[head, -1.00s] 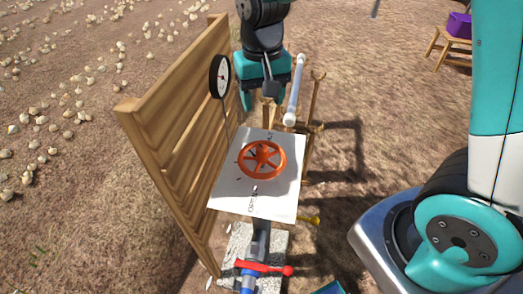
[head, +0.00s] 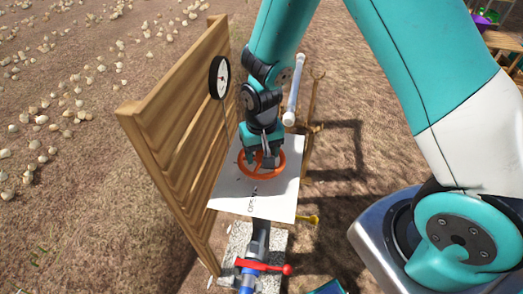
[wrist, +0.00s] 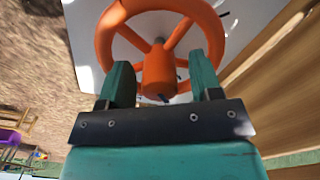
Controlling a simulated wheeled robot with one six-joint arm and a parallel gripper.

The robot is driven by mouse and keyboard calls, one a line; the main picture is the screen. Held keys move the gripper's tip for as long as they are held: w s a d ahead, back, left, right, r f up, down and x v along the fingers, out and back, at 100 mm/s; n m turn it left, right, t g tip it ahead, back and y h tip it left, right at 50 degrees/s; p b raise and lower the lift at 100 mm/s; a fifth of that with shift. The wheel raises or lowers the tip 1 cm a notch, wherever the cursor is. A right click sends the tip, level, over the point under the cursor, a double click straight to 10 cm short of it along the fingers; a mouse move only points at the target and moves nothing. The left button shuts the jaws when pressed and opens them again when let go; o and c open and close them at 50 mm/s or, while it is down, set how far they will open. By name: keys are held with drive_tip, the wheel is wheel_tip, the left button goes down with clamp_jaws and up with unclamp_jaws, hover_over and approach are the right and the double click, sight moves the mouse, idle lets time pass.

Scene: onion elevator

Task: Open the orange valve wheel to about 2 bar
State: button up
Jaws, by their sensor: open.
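The orange valve wheel (head: 243,170) lies on a white plate (head: 230,193) with dark markings, partly hidden by my gripper in the head view. My gripper (head: 262,163) is over the wheel's middle, pointing down. In the wrist view the wheel (wrist: 104,40) has spokes and a central hub (wrist: 159,75). The two teal fingers of my gripper (wrist: 160,82) stand apart on either side of the hub, with gaps visible; I cannot tell whether they touch the spokes. A round white gauge (head: 220,77) with a dark rim is by the wooden panel; its reading is too small to tell.
A slatted wooden panel (head: 175,125) stands close on the left. A grey-white tube (head: 293,92) stands behind on the right. A red-handled lever (head: 262,267) on a blue pipe and a yellow handle (head: 308,219) are near the front. Onions lie on the soil at left.

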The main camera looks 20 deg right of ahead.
drive_tip(key=c, duration=0.9)
drive_tip(key=shift+n, duration=0.8)
drive_tip(key=shift+c, duration=0.2)
drive_tip(key=o, duration=0.9)
drive_tip(key=shift+o, duration=0.2)
wheel_tip(320, 180, up, 18)
drive_tip(key=b, duration=0.1)
drive_tip(key=shift+f, duration=0.25)
